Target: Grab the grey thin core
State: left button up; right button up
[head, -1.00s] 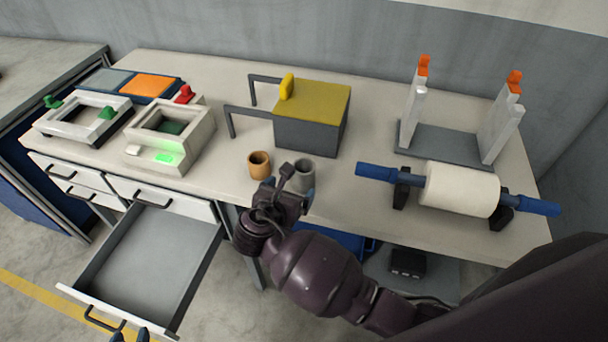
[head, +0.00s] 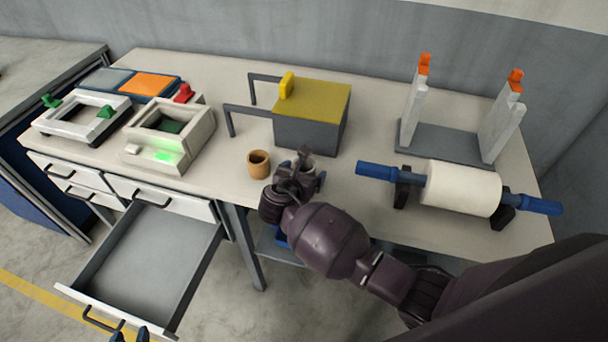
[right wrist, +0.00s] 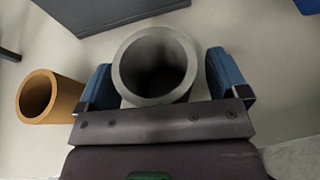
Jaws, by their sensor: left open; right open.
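The grey core (right wrist: 128,62), a hollow upright tube, stands on the workbench. In the right wrist view it lies between the two blue fingers of my right gripper (right wrist: 164,82), with small gaps on both sides. My right gripper is open around it and not closed on it. In the head view my right gripper (head: 298,178) hides most of the grey core. An orange-brown core (head: 259,165) stands to its left and also shows in the right wrist view (right wrist: 40,98). My left gripper (head: 130,335) is open and empty at the bottom edge, by the open drawer.
A grey box with a yellow lid (head: 313,110) stands just behind the cores. A white roll (head: 462,188) on a blue bar lies to the right, before an orange-tipped stand (head: 440,145). A grey device (head: 170,135) stands left. The drawer (head: 150,250) is pulled out.

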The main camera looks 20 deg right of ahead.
jog(key=c, duration=1)
jog(key=shift+r, duration=0.15)
